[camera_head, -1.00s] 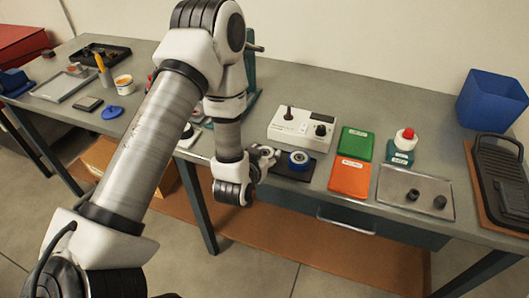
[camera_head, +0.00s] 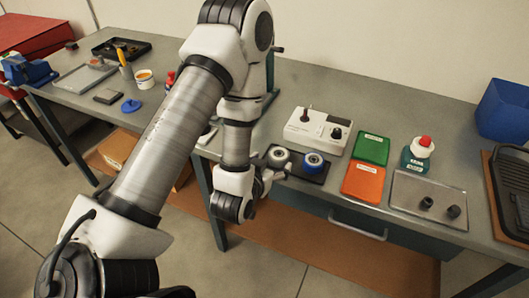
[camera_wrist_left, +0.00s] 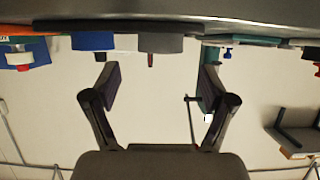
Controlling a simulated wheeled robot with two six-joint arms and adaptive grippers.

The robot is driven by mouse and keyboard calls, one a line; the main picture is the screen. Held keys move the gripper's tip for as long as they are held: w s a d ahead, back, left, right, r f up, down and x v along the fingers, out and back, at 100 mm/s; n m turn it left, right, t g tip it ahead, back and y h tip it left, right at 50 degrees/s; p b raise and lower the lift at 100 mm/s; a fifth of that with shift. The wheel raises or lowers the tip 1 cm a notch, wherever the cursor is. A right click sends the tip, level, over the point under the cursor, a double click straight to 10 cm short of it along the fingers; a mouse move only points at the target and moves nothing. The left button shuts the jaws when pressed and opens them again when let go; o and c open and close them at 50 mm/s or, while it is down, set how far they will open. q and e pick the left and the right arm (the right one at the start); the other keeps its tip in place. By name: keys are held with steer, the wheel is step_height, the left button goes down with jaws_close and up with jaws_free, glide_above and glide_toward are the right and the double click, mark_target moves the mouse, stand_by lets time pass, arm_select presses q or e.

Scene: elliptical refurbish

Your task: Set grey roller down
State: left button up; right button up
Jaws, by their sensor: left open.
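The grey roller (camera_head: 278,156) stands on a dark flat pad (camera_head: 299,174), beside the blue roller (camera_head: 314,162). In the left wrist view, which looks upside down, the grey roller (camera_wrist_left: 160,43) and the blue roller (camera_wrist_left: 93,41) hang side by side from the surface. My left gripper (camera_head: 268,179) is just in front of the grey roller, at the table's near edge. Its fingers are spread wide and empty in the wrist view (camera_wrist_left: 158,82), with the grey roller beyond the tips and apart from them. My right gripper is not in view.
A white tester box (camera_head: 318,130) stands behind the pad. A blue bin (camera_head: 503,110) stands at far right.

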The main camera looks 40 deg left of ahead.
arm_select(q)
steer(key=r+p+v, duration=0.1)
steer(key=p+v, duration=0.4)
steer(key=p, duration=0.1)
steer(key=s+d+f+m+g+h, duration=0.1)
steer(key=s+d+f+g, duration=0.2)
steer(key=s+f+g, duration=0.3)
steer(key=s+d+f+m+g+h, duration=0.1)
steer(key=s+d+f+g+h, duration=0.1)
steer(key=s+f+g, duration=0.5)
steer(key=s+d+f, duration=0.1)
steer(key=s+f, duration=0.1)
steer(key=s, duration=0.2)
steer(key=shift+s, duration=0.4)
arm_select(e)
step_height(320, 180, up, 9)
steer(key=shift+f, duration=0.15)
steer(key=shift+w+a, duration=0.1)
